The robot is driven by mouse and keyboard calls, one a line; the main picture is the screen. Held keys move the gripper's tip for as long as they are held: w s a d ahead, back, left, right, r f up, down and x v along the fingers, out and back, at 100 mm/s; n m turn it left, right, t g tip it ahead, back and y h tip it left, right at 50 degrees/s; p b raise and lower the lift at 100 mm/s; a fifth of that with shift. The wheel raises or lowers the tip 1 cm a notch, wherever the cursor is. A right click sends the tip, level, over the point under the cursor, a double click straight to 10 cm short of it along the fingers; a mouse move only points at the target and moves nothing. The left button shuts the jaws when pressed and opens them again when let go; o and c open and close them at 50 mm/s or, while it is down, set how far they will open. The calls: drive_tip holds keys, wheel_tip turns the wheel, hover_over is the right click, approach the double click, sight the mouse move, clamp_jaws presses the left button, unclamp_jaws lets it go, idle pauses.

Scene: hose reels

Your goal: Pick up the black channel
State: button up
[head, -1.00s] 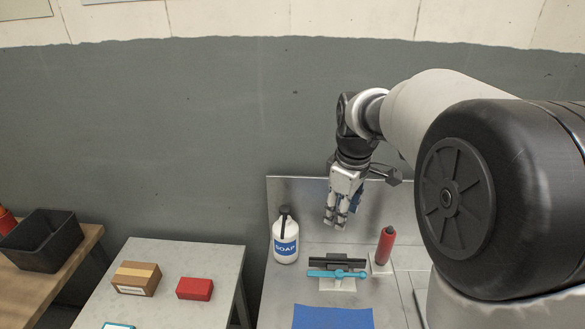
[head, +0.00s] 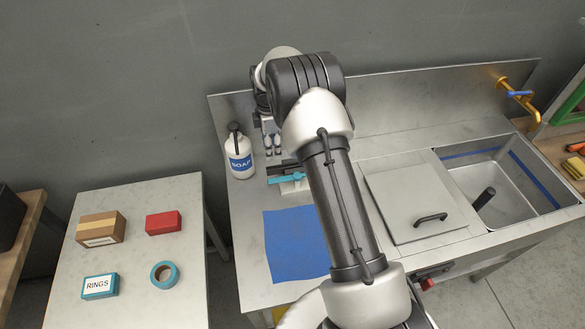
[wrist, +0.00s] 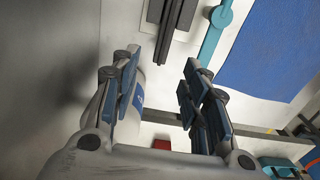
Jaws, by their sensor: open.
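The black channel (head: 283,168) lies on the steel counter behind a teal tool (head: 288,179), its right part hidden by my arm. In the wrist view the channel (wrist: 163,35) is a long dark bar at top centre, cut off by the top edge. My gripper (wrist: 160,62) is open, with nothing between its fingers. Its fingers lie to either side of the channel's near end in that picture; the height gap cannot be told. In the head view my gripper (head: 272,143) is small, just behind the channel, partly covered by my arm.
A white soap bottle (head: 239,155) stands close left of my gripper. A blue mat (head: 290,245) lies in front. A lidded section (head: 415,205) and a sink (head: 510,190) are to the right. The left table (head: 140,260) holds boxes and a tape roll.

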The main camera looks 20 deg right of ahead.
hover_over(274, 167)
wheel_tip(274, 167, down, 5)
drive_tip(key=shift+w+a+f+b, duration=0.1)
drive_tip(key=shift+f+b, duration=0.05)
drive_tip(key=shift+b, duration=0.15)
drive_tip(key=f, duration=0.3)
drive_tip(key=f+b, duration=0.1)
drive_tip(key=shift+s+f, duration=0.15)
drive_tip(key=shift+s, duration=0.15)
drive_tip(key=shift+w+f, duration=0.1)
drive_tip(key=shift+f, duration=0.35)
drive_tip(key=shift+r, duration=0.1)
drive_tip(key=shift+c, duration=0.2)
clamp_jaws()
